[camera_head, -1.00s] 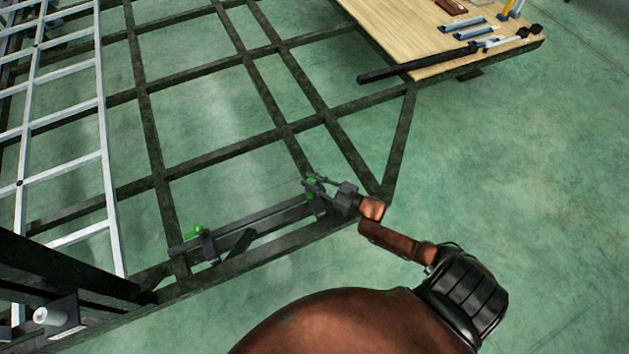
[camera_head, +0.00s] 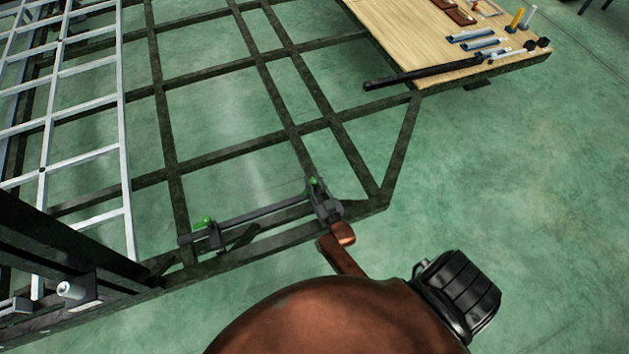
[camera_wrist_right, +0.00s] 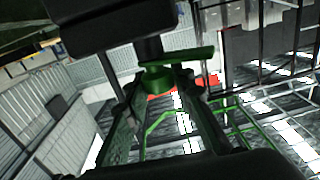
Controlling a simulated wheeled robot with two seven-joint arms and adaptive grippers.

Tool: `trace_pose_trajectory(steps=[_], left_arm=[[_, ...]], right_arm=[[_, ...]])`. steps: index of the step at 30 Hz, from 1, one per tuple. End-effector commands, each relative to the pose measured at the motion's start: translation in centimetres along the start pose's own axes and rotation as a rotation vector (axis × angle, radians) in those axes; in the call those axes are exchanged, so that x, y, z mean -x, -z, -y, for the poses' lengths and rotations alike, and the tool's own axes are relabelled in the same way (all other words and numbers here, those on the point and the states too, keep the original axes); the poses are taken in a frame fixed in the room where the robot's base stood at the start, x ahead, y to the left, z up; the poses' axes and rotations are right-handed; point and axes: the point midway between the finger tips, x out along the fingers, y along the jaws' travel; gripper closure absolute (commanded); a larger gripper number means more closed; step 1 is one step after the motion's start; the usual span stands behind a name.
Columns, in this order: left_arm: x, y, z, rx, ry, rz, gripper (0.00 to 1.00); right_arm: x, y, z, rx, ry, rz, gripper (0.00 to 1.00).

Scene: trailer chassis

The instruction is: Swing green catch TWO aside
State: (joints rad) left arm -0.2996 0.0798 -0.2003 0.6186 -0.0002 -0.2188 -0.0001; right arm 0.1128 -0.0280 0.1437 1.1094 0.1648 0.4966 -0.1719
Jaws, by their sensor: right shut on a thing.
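Two green catches show in the head view, at the two ends of a dark bar along the near edge of the trailer frame. The left green catch (camera_head: 206,222) stands free on its bracket. The right green catch (camera_head: 313,184) is at my right gripper (camera_head: 325,200). In the right wrist view, my right gripper (camera_wrist_right: 160,95) has its fingertips closed on this green catch (camera_wrist_right: 159,80), whose flat arm (camera_wrist_right: 190,55) points to the right. The gripper partly hides it. No label shows which catch is number two. My left gripper is out of view.
The dark trailer frame (camera_head: 225,155) has open gaps to the green floor. A pale ladder-like rack (camera_head: 127,190) stands at the left. A wooden board (camera_head: 430,45) with tools and a black bar (camera_head: 425,75) lies at the top right. Floor at the right is clear.

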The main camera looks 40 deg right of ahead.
Motion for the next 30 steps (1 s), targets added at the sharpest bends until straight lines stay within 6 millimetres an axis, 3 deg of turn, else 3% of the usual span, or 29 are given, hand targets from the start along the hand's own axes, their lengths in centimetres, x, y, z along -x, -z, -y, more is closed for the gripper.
trace_pose_trajectory(steps=[20, 21, 28, 30], left_arm=[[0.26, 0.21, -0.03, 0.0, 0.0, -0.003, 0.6], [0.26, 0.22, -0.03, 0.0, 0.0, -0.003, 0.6], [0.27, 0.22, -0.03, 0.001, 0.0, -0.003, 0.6], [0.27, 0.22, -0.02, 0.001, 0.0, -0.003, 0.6]], right_arm=[[0.03, -0.06, 0.0, 0.0, -0.058, 0.0, 1.0], [0.02, -0.06, 0.0, 0.0, -0.058, 0.0, 0.74], [0.0, -0.01, -0.01, 0.0, -0.058, -0.001, 0.59], [-0.01, 0.0, -0.01, 0.0, -0.058, -0.001, 0.59]])
